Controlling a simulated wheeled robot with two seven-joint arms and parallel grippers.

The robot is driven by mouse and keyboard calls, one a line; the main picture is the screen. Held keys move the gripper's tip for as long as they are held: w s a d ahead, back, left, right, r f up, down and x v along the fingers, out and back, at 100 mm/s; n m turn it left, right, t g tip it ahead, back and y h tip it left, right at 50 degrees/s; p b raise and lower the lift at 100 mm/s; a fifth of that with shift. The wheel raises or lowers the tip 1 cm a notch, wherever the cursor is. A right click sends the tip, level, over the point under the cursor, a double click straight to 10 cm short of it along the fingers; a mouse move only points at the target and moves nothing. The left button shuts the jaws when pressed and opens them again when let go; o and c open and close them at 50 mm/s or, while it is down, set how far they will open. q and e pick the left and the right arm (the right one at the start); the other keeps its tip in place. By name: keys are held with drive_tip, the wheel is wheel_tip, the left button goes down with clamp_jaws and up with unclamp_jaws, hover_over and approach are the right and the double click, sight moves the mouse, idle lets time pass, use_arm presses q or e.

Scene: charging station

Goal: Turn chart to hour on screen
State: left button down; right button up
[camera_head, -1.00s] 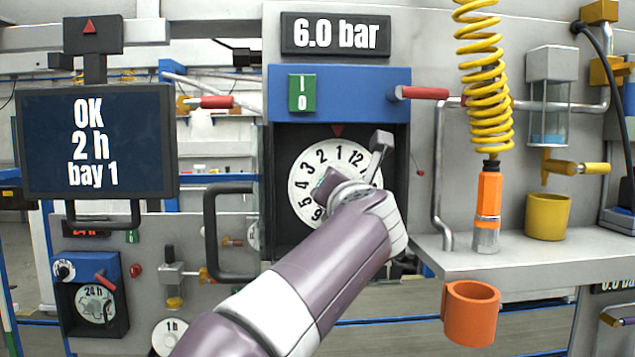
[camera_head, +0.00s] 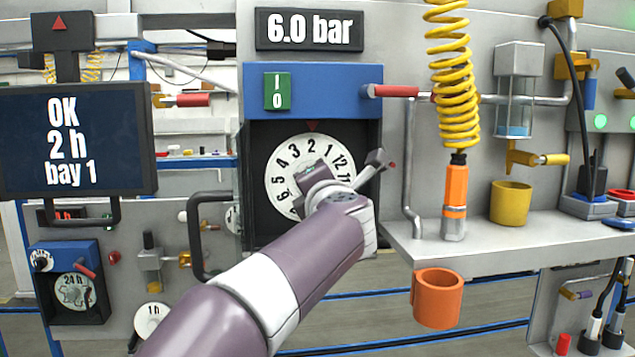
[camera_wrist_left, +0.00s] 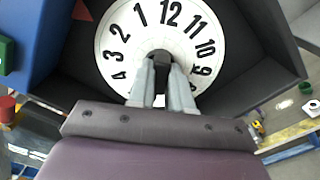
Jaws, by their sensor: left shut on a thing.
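The screen (camera_head: 75,185) on the left reads "OK 2 h bay 1". The chart (camera_head: 283,165) is a white disc with hour numbers in a dark recess under a blue panel. A red triangle marker (camera_head: 312,127) points down at its top rim, and the 2 sits beneath it. The chart also shows in the left wrist view (camera_wrist_left: 120,40). My left gripper (camera_head: 315,180) is in front of its centre. In the left wrist view its fingers (camera_wrist_left: 160,75) are shut on the dark hub (camera_wrist_left: 159,58). The gripper hides the chart's lower right part. My right gripper is not in view.
A red-handled lever (camera_head: 395,91) juts out right of the blue panel. A shelf (camera_head: 480,240) with an orange tool (camera_head: 455,195) and a yellow cup (camera_head: 511,203) stands to the right. An orange holder (camera_head: 437,297) hangs below. A dark handle (camera_head: 195,240) is at the left.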

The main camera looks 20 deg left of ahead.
use_arm(q)
drive_tip(key=shift+f, duration=0.15)
drive_tip(key=c, duration=1.1)
unclamp_jaws()
drive_tip(key=shift+o, duration=0.3)
drive_tip(key=shift+w+a, duration=0.1)
drive_tip(key=b+v, duration=0.5)
drive_tip(key=v, duration=0.7)
drive_tip(key=shift+s+b, duration=0.35)
